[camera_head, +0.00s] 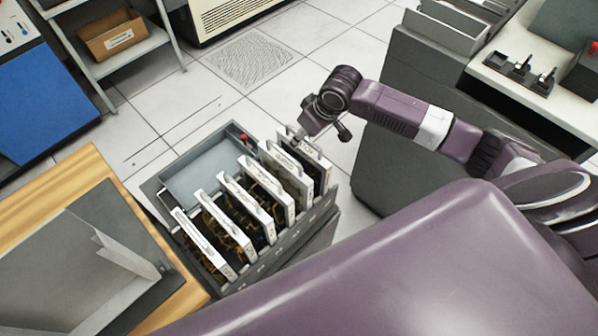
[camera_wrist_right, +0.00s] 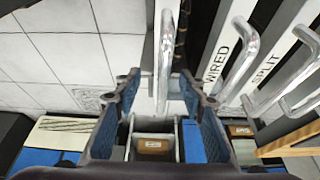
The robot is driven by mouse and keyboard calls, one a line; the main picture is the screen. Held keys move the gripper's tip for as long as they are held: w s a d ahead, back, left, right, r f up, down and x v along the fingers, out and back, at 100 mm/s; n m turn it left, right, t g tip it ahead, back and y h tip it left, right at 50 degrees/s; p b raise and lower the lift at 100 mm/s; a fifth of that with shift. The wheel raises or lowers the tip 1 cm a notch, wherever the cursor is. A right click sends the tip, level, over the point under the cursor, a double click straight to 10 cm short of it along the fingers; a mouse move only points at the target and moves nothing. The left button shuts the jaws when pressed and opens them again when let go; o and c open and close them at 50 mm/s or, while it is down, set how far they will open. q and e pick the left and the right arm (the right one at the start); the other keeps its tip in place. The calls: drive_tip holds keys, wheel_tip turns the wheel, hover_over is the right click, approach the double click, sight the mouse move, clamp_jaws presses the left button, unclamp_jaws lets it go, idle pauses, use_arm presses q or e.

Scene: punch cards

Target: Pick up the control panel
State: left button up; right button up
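Several control panels with white edges and metal handles stand upright in a grey rack (camera_head: 285,243); one is the middle panel (camera_head: 247,207). The panel at the rack's right end (camera_head: 318,165) is closest to my right gripper (camera_head: 304,132). In the right wrist view, my right gripper (camera_wrist_right: 160,88) is open, with a metal handle (camera_wrist_right: 164,50) between its blue-padded fingers and visible gaps on both sides. Panels labelled WIRED (camera_wrist_right: 222,55) and SPLIT (camera_wrist_right: 268,68) are to the right of that handle. The handle's own panel label is not readable. My left gripper is out of view.
A wooden table (camera_head: 75,190) with a grey angled device (camera_head: 75,265) is at left. A dark grey cabinet (camera_head: 410,90) is right of the rack. Shelves hold a cardboard box (camera_head: 112,38) at the back. Tiled floor (camera_head: 200,100) is open behind the rack.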

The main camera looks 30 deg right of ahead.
drive_tip(key=x, duration=0.4)
drive_tip(key=shift+s+a+p, duration=0.1)
drive_tip(key=shift+s+p, duration=0.05)
drive_tip(key=shift+p, duration=0.2)
drive_tip(key=shift+w+f, duration=0.25)
drive_tip(key=shift+f, duration=0.4)
clamp_jaws()
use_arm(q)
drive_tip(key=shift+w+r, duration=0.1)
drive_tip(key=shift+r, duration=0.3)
use_arm(e)
drive_tip(key=shift+w+a+r, duration=0.1)
drive_tip(key=shift+w+r, duration=0.1)
drive_tip(key=shift+r, duration=0.1)
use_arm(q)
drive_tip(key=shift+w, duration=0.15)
